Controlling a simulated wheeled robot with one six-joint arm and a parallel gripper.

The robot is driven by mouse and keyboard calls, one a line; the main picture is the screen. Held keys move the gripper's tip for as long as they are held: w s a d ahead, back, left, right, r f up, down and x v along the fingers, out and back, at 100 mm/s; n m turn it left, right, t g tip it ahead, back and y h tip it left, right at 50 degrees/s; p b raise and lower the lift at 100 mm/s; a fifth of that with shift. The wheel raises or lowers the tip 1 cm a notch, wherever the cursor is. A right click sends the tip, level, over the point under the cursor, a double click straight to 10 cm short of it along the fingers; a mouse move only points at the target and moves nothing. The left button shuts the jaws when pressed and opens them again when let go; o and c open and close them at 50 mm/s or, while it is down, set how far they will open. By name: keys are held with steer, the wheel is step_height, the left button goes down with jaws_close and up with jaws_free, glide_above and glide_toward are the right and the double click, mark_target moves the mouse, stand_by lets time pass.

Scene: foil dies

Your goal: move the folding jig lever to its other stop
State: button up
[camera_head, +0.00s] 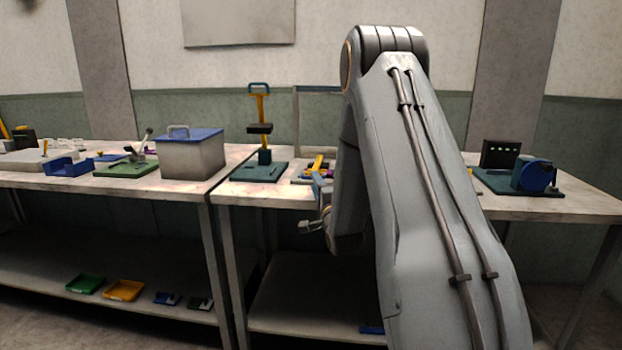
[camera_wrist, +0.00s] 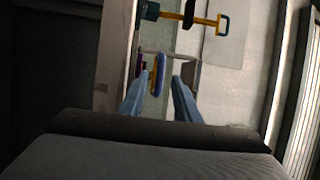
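What looks like the folding jig (camera_head: 300,178) sits on the middle table, partly hidden behind my arm in the head view. A yellow bar (camera_head: 318,163) rises from it, which I take for its lever. In the wrist view a slim blue and yellow piece (camera_wrist: 158,74), probably this lever, shows beyond and between my fingertips. I cannot tell which stop it is at. My gripper (camera_wrist: 158,92) is open, with two light blue fingers apart and nothing clearly held. In the head view my gripper (camera_head: 321,188) is at the table's front edge, just before the jig.
A press with a yellow column (camera_head: 262,105) stands left of the jig and also shows in the wrist view (camera_wrist: 205,20). Farther left are a blue-lidded box (camera_head: 192,158) and a green-based device with a grey lever (camera_head: 128,168). A blue crank unit (camera_head: 533,175) stands at the right.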

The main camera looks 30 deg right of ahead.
mark_target(317, 168)
steer(key=shift+x, duration=2.2)
steer(key=shift+a, duration=0.1)
jaws_close()
